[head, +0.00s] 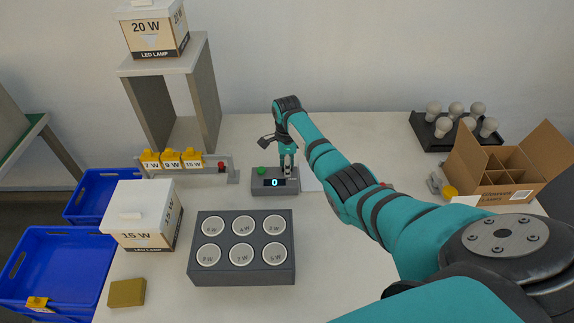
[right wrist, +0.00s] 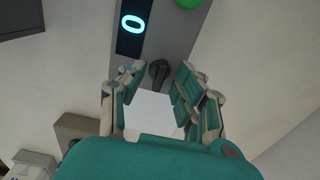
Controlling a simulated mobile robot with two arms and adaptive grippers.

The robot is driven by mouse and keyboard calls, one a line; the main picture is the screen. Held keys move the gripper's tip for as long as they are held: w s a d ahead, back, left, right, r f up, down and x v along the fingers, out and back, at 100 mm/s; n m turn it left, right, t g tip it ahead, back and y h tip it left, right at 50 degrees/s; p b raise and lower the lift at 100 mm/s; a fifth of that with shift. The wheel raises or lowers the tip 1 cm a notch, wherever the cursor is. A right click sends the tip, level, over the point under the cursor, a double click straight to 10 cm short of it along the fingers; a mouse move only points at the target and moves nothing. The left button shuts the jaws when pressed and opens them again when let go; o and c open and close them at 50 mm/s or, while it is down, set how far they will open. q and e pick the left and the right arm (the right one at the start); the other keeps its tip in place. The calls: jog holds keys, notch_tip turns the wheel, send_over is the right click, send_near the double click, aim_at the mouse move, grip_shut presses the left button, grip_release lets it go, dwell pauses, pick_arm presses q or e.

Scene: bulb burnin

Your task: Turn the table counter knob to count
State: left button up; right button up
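The table counter (head: 275,185) is a dark grey box near the middle of the table, with a lit display reading 0 and a green button (head: 262,170) on its left. The display (right wrist: 132,24) also reads 0 in the right wrist view. The counter's black knob (right wrist: 159,70) stands between the fingertips of my right gripper (right wrist: 157,76), with a visible gap on each side. In the head view my right gripper (head: 287,172) points down over the counter's right end and hides the knob. It is open and empty. My left gripper is out of view.
A dark socket block (head: 241,273) with several round sockets stands in front of the counter. A rail (head: 215,177) with yellow tags is left. A 15 W box (head: 133,215), blue bins (head: 62,262), a bulb tray (head: 430,145) and a carton (head: 493,180) lie around.

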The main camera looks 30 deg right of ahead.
grip_shut()
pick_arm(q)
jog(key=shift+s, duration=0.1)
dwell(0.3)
